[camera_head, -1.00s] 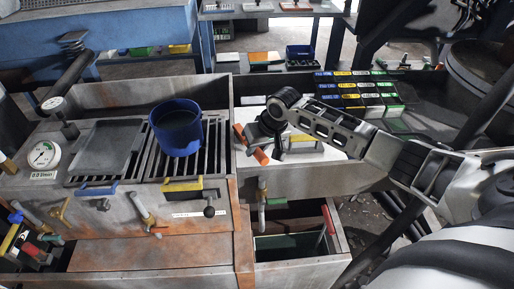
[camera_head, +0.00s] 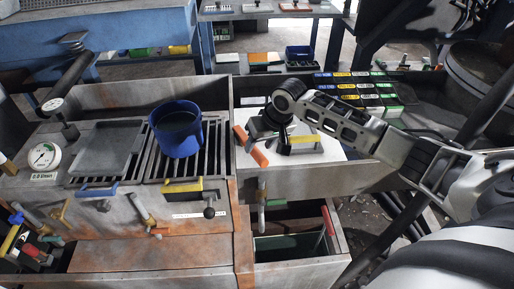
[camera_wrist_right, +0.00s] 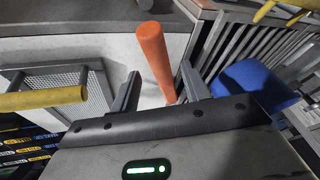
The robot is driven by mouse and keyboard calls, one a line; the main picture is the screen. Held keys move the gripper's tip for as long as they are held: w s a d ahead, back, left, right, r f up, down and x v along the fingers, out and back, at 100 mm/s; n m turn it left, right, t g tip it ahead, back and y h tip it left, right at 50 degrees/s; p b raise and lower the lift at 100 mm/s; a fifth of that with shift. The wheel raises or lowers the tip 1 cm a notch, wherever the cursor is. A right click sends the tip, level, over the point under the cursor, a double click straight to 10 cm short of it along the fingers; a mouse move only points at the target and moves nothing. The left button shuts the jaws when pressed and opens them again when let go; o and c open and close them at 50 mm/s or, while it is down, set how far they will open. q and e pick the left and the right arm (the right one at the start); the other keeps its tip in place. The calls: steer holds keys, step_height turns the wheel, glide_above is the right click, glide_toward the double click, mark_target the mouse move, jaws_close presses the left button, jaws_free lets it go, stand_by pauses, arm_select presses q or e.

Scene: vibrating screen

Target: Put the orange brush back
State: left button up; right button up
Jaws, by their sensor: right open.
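The orange brush (camera_head: 260,157) lies on the white surface just right of the grated unit. It shows as two orange lengths in the head view, with a dark part between them. In the right wrist view its orange handle (camera_wrist_right: 153,52) stands between two spread fingers. My right gripper (camera_head: 251,141) is open and low over the brush, and it also shows in the right wrist view (camera_wrist_right: 160,76). Gaps show between handle and fingers there. The brush's bristle end is not visible. My left gripper is not in view.
A yellow-handled mesh tool (camera_head: 302,139) lies close right of the gripper. A blue pot (camera_head: 177,128) stands on the grate to the left. Labelled boxes (camera_head: 355,88) stand behind the arm. An open drawer (camera_head: 292,247) is below.

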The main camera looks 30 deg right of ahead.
steer(key=v, duration=0.8)
steer(key=s+a+f+n+t+y, duration=0.25)
steer(key=s+a+f, duration=0.35)
steer(key=a+f, duration=0.6)
steer(key=s+a+f+t, duration=0.1)
steer(key=s+a+t, duration=0.1)
steer(key=s, duration=0.4)
steer(key=s+a+f+n+t+h, duration=0.1)
steer(key=s+a+f+t, duration=0.1)
steer(key=s, duration=0.5)
steer(key=shift+a+f, duration=0.15)
steer(key=shift+a, duration=0.1)
steer(key=shift+s, duration=0.1)
